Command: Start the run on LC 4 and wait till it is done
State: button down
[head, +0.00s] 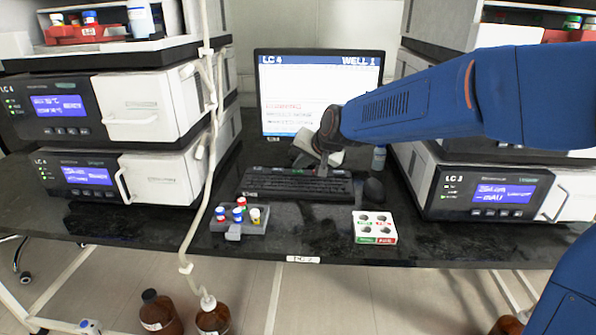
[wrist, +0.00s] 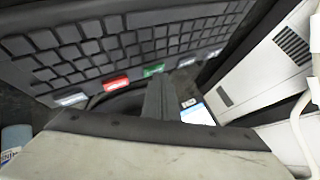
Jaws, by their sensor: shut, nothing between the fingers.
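The monitor (head: 320,85) at the back shows "LC 4" at top left and "WELL 1" at top right; the smaller text is unreadable. The black keyboard (head: 297,183) lies in front of it. In the wrist view the keyboard (wrist: 120,50) has a row of coloured keys along one edge, among them a red key (wrist: 116,84) and a green key (wrist: 153,70). My gripper (head: 322,170) is shut and empty over the keyboard's far side. In the wrist view its fingertips (wrist: 166,84) are close to the green key; I cannot tell whether they touch it.
The LC 3 module (head: 500,192) stands on the right. A grey vial rack (head: 238,228) and a white box with round holes (head: 374,228) stand near the bench's front edge. A mouse (head: 373,190) lies right of the keyboard. A pale tube (head: 207,170) hangs at left.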

aim_at(300, 173)
jog(key=shift+r, duration=0.8)
jog(key=shift+r, duration=0.1)
jog(key=shift+r, duration=2.45)
